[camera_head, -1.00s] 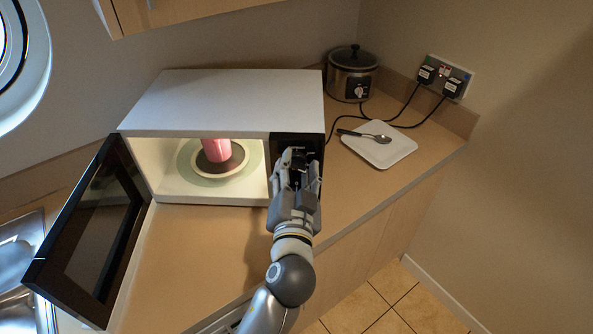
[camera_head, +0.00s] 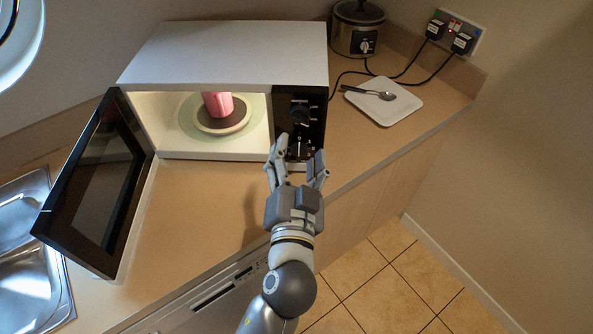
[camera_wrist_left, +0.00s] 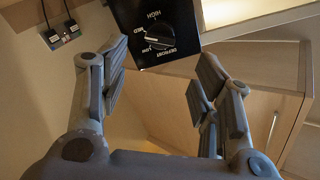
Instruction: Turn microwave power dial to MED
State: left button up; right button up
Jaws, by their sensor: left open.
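The microwave (camera_head: 225,60) stands on the counter with its door open and its black control panel (camera_head: 318,100) at its right side. A dark knob (camera_head: 300,112) shows on the panel; the panel's lower part is partly behind my fingers. In the left wrist view, the power dial (camera_wrist_left: 158,36) is ringed by HIGH, MED, LOW and DEFROST. Its pale mark points left in the picture, around MED and LOW; I cannot tell exactly which. My left gripper (camera_head: 298,160) is open and empty in front of the panel, apart from the dial. My right gripper is not in view.
The open door (camera_head: 95,190) reaches out left. A pink cup (camera_head: 217,104) stands inside on a plate. A sink (camera_head: 30,245) is at left.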

pick_arm(q)
jog(key=shift+s, duration=1.8)
